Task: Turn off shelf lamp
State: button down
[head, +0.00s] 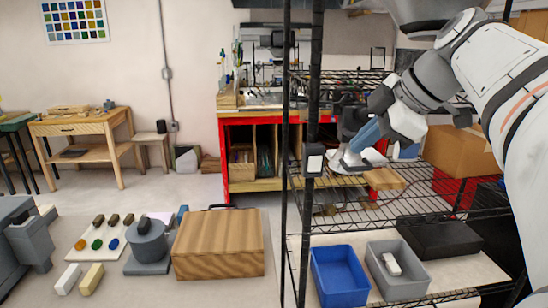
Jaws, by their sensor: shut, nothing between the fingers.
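A small dark box with a pale face (314,161), which looks like a switch, is fixed to the black front post of the wire shelf (450,215). I cannot make out a lamp or whether one is lit. My gripper (346,112) reaches in from the right at the end of my white arm. It is shut and empty, a little above and right of the switch box and close to the post. I cannot tell whether it touches anything. Its fingertips are small and dark against the wire shelf.
A blue bin (338,277) and a grey bin (400,272) with a white item stand on the lower shelf. A wooden block (384,178) lies on the middle one. A wooden case (219,245) is left of the shelf. Shelf posts and wires crowd my gripper.

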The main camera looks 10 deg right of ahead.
jog(key=p, duration=0.3)
send_near(315, 164)
jog(key=x, duration=0.6)
jog(key=shift+s+a+f, duration=0.2)
jog(key=shift+s, duration=0.2)
